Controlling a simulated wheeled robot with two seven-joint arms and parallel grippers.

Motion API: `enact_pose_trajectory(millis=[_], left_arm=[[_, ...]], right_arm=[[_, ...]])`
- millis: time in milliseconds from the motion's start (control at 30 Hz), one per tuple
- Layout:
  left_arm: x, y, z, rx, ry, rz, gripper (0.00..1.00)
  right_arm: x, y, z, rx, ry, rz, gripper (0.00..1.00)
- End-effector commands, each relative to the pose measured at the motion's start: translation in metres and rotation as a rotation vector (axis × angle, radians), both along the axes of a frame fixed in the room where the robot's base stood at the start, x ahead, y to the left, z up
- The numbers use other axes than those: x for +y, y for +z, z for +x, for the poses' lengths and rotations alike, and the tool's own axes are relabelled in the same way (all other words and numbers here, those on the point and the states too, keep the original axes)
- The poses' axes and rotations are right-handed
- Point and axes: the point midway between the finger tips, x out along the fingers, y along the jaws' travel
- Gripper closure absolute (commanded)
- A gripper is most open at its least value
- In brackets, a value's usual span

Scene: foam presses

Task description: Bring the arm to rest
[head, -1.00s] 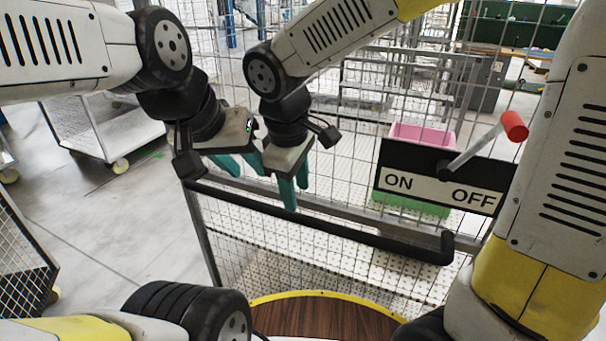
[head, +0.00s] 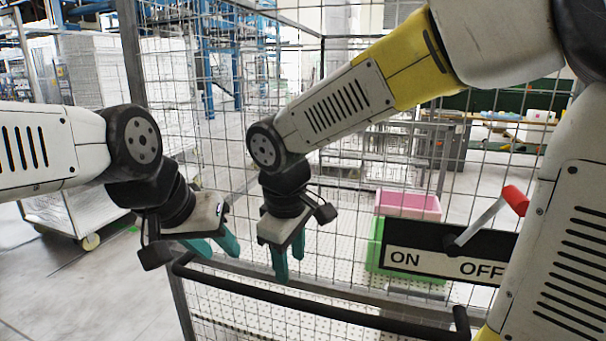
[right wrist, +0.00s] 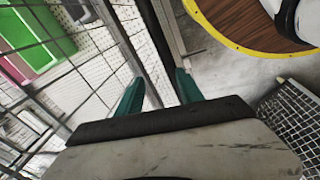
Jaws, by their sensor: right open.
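My right gripper (head: 289,262) hangs fingers-down in front of the wire mesh fence, above the black handle bar. Its teal fingers are apart with nothing between them, and they also show apart in the right wrist view (right wrist: 160,90). My left gripper (head: 214,246) is just to its left, tilted, with its teal fingers spread and nothing visible between them. The two grippers are close together, with a small gap between them in the head view. My right arm reaches across from the upper right.
The black handle bar (head: 315,312) runs below the grippers along the mesh fence (head: 215,115). An ON/OFF panel (head: 430,255) with a red-tipped lever (head: 490,222) is at right. Pink (head: 408,204) and green (head: 374,245) bins stand behind it. A round wooden top (right wrist: 240,22) shows in the right wrist view.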

Motion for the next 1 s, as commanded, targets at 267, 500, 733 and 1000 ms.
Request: enact_pose_trajectory(millis=[267,500,733,1000], left_arm=[[0.0,0.0,0.0,0.0,0.0,0.0,0.64],[0.0,0.0,0.0,0.0,0.0,0.0,0.64],[0.0,0.0,0.0,0.0,0.0,0.0,0.64],[0.0,0.0,0.0,0.0,0.0,0.0,0.64]], right_arm=[[-0.053,0.022,-0.003,-0.051,-0.248,0.121,0.56],[-0.122,0.046,-0.022,-0.137,-0.62,0.34,0.56],[-0.161,0.058,-0.043,-0.207,-0.885,0.534,0.56],[-0.167,0.06,-0.048,-0.218,-0.936,0.576,0.64]])
